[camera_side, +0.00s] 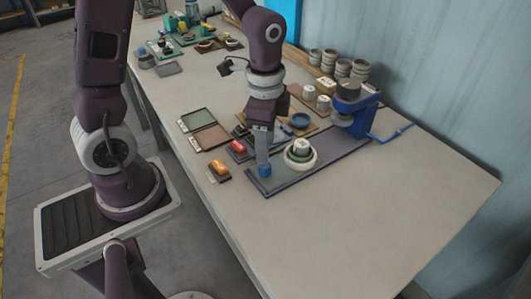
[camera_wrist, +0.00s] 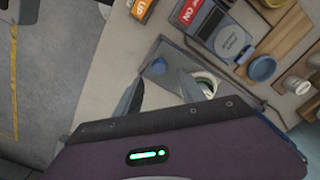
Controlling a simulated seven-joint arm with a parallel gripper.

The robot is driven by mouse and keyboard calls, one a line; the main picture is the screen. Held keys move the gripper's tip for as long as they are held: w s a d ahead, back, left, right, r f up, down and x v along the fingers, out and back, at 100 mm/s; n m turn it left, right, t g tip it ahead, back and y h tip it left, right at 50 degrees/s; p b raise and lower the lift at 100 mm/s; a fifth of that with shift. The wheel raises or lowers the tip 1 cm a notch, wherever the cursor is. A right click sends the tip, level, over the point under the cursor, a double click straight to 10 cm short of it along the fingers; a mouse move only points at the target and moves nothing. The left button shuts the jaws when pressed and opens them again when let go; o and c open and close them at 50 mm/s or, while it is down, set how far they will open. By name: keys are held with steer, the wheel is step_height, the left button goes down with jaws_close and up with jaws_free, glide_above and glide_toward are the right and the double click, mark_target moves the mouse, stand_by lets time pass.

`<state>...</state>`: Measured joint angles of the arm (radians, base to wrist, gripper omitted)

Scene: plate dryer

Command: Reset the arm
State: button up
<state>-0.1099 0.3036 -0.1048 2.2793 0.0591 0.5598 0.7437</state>
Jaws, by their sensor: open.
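My gripper (camera_side: 264,158) points down at the near left end of a long dark base plate (camera_side: 330,160). In the wrist view my gripper (camera_wrist: 160,84) shows two fingers standing apart. The blue stand (camera_side: 356,120) with a dark round top is at the plate's far end. A white ring-shaped dish (camera_side: 300,163) with a pale cup in it sits to the gripper's right.
An orange-topped block (camera_side: 219,171) and a red-topped block (camera_side: 238,149) lie left of the gripper. A green and brown hinged case (camera_side: 203,130) is behind them. Stacked cups (camera_side: 343,68) stand near the wall. The front right of the table (camera_side: 370,215) is clear.

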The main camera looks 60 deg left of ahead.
steer(key=shift+r, duration=0.1)
steer(key=s+r+n+t, duration=0.5)
steer(key=s+r+n, duration=0.4)
steer(key=s+r, duration=0.4)
step_height(320, 180, up, 2)
steer(key=shift+d+r+t, duration=0.1)
steer(key=shift+d+t, duration=0.2)
steer(key=shift+d, duration=0.05)
